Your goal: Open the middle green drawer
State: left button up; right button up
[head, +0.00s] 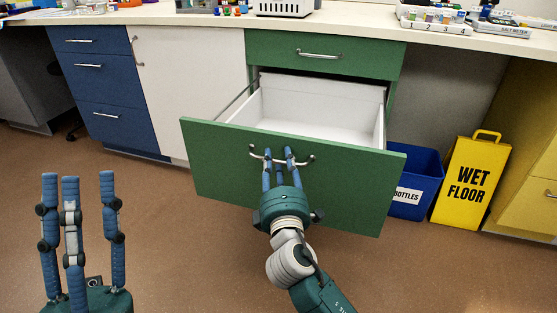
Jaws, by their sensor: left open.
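The middle green drawer (345,185) in the head view is pulled far out, and its empty white inside (310,110) shows. Its curved metal handle (309,158) is on the green front.
A closed green drawer (350,60) is above. Blue drawers (105,88) and a white door (185,85) are left. A blue bottle bin (415,180) and yellow wet floor sign (470,180) stand close on the right. The counter (350,27) holds lab items. Brown floor is free in front.

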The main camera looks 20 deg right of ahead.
jog(key=v, duration=1.2)
dwell(0.4)
